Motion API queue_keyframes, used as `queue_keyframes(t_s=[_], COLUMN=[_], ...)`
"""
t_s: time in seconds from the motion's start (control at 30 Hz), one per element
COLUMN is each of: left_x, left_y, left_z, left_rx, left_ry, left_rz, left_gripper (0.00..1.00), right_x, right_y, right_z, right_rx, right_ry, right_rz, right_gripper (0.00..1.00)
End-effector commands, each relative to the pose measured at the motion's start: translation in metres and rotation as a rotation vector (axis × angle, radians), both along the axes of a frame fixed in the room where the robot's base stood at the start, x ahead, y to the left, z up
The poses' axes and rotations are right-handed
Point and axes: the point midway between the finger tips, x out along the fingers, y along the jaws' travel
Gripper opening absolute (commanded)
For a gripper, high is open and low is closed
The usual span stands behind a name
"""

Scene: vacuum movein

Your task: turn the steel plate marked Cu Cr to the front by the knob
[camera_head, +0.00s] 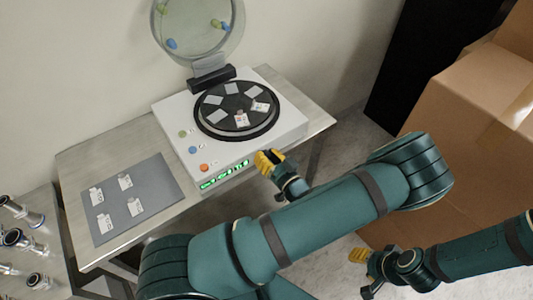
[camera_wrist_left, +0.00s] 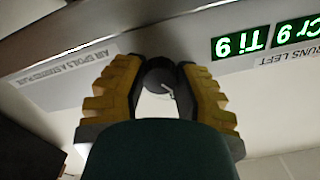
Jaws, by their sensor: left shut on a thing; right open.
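The machine (camera_head: 285,112) has a black round turntable (camera_head: 238,88) on top. Several small steel plates lie on it; one plate (camera_head: 242,119) at its front and another plate (camera_head: 261,106) at its right carry small marks, too small to read. My left gripper (camera_head: 268,160) is at the right part of the machine's front face. In the left wrist view its yellow fingers (camera_wrist_left: 158,82) are shut on the dark round knob (camera_wrist_left: 158,72), one on each side. The knob is hidden in the head view. My right gripper (camera_head: 364,270) is open and empty, low at the right, away from the machine.
A clear round lid (camera_head: 197,30) stands raised behind the turntable. A green display (camera_head: 224,175) and coloured buttons are on the machine. A grey mat (camera_head: 110,215) with several small plates lies at left. Cardboard boxes (camera_head: 465,120) stand at right.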

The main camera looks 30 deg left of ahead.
Motion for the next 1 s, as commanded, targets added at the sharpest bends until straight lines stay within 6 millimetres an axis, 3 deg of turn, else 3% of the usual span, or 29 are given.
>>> queue_keyframes(t_s=[0.4, 0.93, 0.97, 1.0], left_x=[0.0026, 0.0031, 0.0031, 0.0031], left_y=[0.0012, 0.0007, 0.0007, 0.0007], left_z=[0.0044, 0.0043, 0.0044, 0.0043], left_rx=[0.076, 0.083, 0.083, 0.083], left_ry=[0.150, 0.167, 0.167, 0.167], left_rz=[-0.001, -0.003, -0.003, -0.003], left_gripper=[0.00, 0.00, 0.39, 0.47], right_x=[-0.0015, -0.0010, -0.0010, -0.0010], right_y=[0.0002, 0.0001, 0.0001, 0.0001], right_z=[0.0078, 0.0083, 0.0083, 0.0083], right_rx=[0.001, 0.000, 0.000, 0.000], right_ry=[0.004, 0.003, 0.003, 0.003], right_rz=[0.000, 0.000, 0.000, 0.000], right_gripper=[0.47, 0.47, 0.47, 0.47])
